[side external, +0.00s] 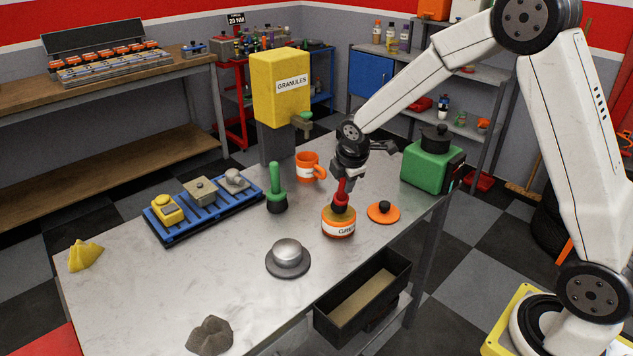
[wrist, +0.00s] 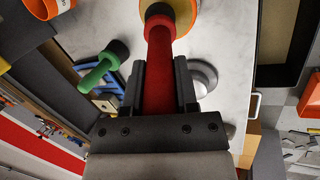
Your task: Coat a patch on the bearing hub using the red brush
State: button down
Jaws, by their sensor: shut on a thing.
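My gripper (side external: 342,182) is shut on the handle of the red brush (side external: 341,191). In the wrist view, the red handle (wrist: 159,65) lies between my two fingers (wrist: 160,80). The brush points down into the open orange jar (side external: 338,224) with a white label; its bristle end is hidden there. The bearing hub (side external: 288,256), a silver dome on a dark grey disc, sits on the table in front of the jar, to its left. The hub also shows in the wrist view (wrist: 204,79), partly hidden behind my finger.
An orange lid (side external: 383,214) lies right of the jar. A green brush (side external: 277,190) stands in a black base, near an orange mug (side external: 309,167). A blue tray (side external: 160,227) holds parts at left. A black bin (side external: 362,298) hangs at the front edge.

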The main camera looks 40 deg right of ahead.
jog(key=shift+f, duration=0.35)
dwell(0.8)
jog(key=shift+r, duration=0.1)
jog(key=shift+r, duration=3.45)
jog(key=shift+f, duration=0.1)
jog(key=s+a+f+m+g+h, duration=0.1)
jog(key=s+a+f+m+g, duration=0.1)
jog(key=m, duration=0.5)
jog(key=s+a+f+m+g, duration=0.2)
jog(key=s+a+f+m, duration=0.2)
jog(key=s+f+m, duration=0.2)
jog(key=shift+s+a+f+m+h, duration=0.2)
jog(key=shift+s+f+m+h, duration=0.2)
jog(key=shift+s+m, duration=0.4)
jog(key=shift+w+r, duration=0.1)
jog(key=shift+w, duration=0.15)
